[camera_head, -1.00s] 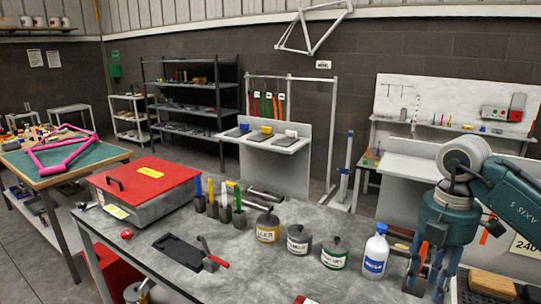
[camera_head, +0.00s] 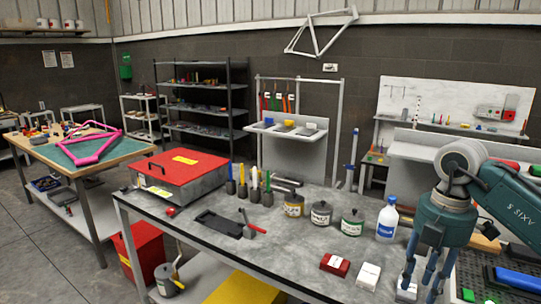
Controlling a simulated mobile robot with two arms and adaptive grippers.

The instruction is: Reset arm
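My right gripper (camera_head: 420,275) is at the right of the view, on a teal arm that comes in from the right. It points down over the right part of the grey workbench (camera_head: 285,240). Its blue-grey fingers stand apart, and I see nothing held between them. A small white item (camera_head: 407,287) shows on the bench behind the fingers. I cannot tell whether they touch it. My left gripper is not in view.
On the bench are a red-lidded metal box (camera_head: 182,172), several jars, a white bottle (camera_head: 387,218), a red block (camera_head: 335,264) and a white block (camera_head: 368,275). A dark tray (camera_head: 218,222) lies nearer the front edge. A pink frame (camera_head: 92,145) lies on the left table.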

